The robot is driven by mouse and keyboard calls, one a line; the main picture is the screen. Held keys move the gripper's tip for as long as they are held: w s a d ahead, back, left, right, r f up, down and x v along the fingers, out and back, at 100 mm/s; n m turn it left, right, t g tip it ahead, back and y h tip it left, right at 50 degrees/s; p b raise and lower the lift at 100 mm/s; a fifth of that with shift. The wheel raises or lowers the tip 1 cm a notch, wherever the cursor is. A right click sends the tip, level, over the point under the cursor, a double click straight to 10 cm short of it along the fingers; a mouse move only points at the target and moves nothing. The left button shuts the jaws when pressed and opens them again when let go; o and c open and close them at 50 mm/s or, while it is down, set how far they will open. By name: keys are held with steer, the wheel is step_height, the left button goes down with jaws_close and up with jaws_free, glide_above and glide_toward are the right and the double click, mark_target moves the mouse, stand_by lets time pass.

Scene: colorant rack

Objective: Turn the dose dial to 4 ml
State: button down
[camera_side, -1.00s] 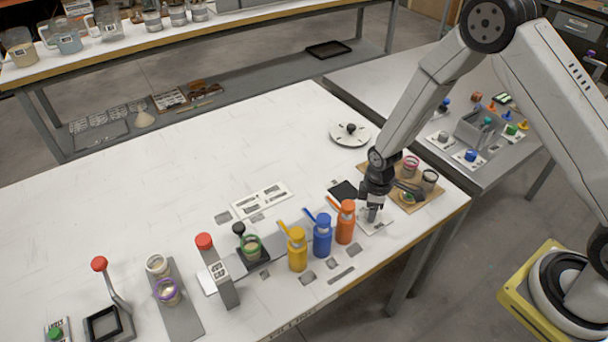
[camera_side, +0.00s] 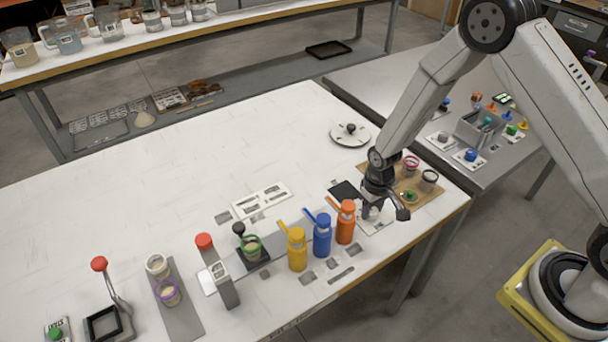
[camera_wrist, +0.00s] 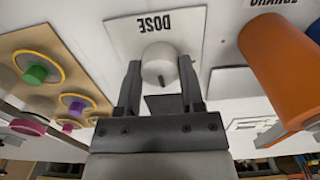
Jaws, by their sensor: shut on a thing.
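The dose dial (camera_wrist: 159,62) is a pale round knob on a white plate (camera_wrist: 190,25) marked DOSE, which reads upside down in the wrist view. A small dark mark shows on the knob near the gripper side. My gripper (camera_wrist: 160,85) is shut on the dial, one finger on each side. In the side view my gripper (camera_side: 372,208) is low over the white plate (camera_side: 384,226), just right of the orange bottle (camera_side: 345,224), and partly hides the dial. I cannot read any ml setting.
The orange bottle (camera_wrist: 284,70) stands close beside my gripper, with blue (camera_side: 322,236) and yellow (camera_side: 297,250) bottles farther left. A tan board (camera_side: 425,199) with pots lies on the other side. The table's left middle is clear.

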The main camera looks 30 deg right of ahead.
mark_target(372, 211)
steer(key=shift+m, duration=0.3)
steer(key=shift+c, duration=1.1)
jaws_free()
steer(key=shift+r, duration=0.2)
steer(key=shift+r, duration=3.75)
steer(key=shift+r, duration=0.2)
steer(key=s+d+r+t, duration=0.1)
steer(key=s+r+t, duration=0.1)
steer(key=s+r, duration=0.9)
steer(key=shift+s+d+r+n+t, duration=0.2)
steer(key=shift+s+d+n+t, duration=0.1)
steer(key=shift+s+n, duration=0.15)
